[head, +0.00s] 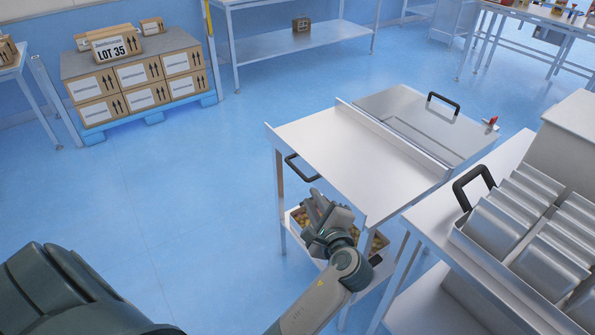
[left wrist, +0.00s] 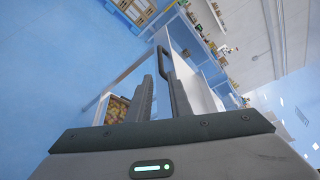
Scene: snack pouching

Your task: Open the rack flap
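A steel rack table (head: 350,150) stands right of centre in the head view. A black bar handle (head: 303,170) juts out from its left side, and this handle also shows in the left wrist view (left wrist: 166,62). I cannot clearly tell the flap's outline from the rack's side. My left gripper (head: 318,203) is just below the handle, near the rack's front corner. In the left wrist view the two fingers (left wrist: 162,92) stand apart with an empty gap, and the handle lies beyond their tips. My right gripper is not in view.
A bin of yellowish items (head: 298,214) sits under the rack. A lid with a black handle (head: 405,112) and a red knob (head: 491,122) adjoin it. A table with metal trays (head: 500,225) stands close at right. The blue floor at left is clear.

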